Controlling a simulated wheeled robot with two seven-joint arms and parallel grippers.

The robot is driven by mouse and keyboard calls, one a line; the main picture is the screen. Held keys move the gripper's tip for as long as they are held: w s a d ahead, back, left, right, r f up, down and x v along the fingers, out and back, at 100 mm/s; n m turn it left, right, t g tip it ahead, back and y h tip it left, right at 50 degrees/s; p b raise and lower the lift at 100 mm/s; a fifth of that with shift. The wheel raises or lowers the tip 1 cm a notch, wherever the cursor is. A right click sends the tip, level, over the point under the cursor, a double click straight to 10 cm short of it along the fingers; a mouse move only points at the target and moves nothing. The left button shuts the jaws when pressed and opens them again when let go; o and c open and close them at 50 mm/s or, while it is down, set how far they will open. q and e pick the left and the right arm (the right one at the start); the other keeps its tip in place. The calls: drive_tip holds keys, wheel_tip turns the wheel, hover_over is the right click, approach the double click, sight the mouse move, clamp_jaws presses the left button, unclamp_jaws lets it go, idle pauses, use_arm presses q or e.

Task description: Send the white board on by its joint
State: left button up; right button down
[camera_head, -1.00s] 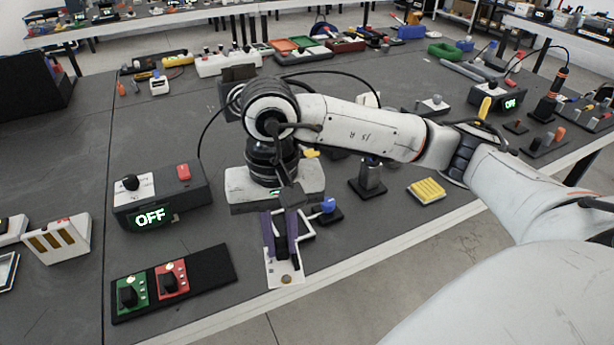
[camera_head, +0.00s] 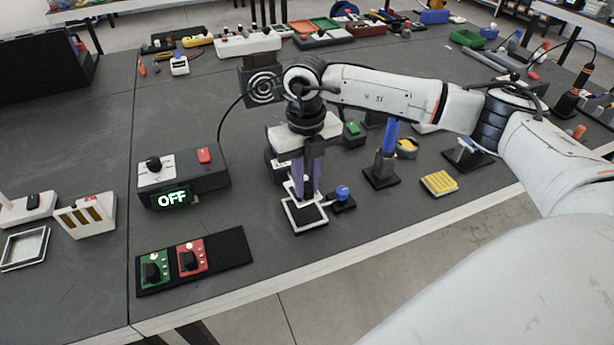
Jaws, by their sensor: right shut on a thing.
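My right gripper (camera_head: 308,192), with purple fingers pointing down, is shut at the back edge of a small white square frame with a dark middle (camera_head: 305,229). A small white piece (camera_head: 290,187) shows just left of the fingers and looks like part of the white board. The fingers and wrist hide most of the board, and I cannot see its joint or its exact tilt. A blue knob on a dark base (camera_head: 342,193) stands just right of the frame. My left gripper is not in view.
A control box reading OFF (camera_head: 183,180) stands to the left, with a green and red switch panel (camera_head: 222,248) in front of it. A holder with a blue upright part (camera_head: 384,165) and a yellow ribbed block (camera_head: 440,183) stand to the right. The table's front edge is near.

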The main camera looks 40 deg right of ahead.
drive_tip(key=shift+w+d+m, duration=0.1)
drive_tip(key=shift+d+m, duration=0.1)
drive_tip(key=shift+m, duration=0.4)
drive_tip(key=shift+f, duration=0.15)
drive_tip(key=shift+f+b, duration=2.1)
drive_tip(key=shift+f, duration=0.7)
drive_tip(key=shift+f+b, duration=0.65)
drive_tip(key=shift+f, duration=0.25)
drive_tip(key=c, duration=1.6)
unclamp_jaws()
wheel_tip(320, 180, up, 10)
drive_tip(key=shift+r, duration=0.2)
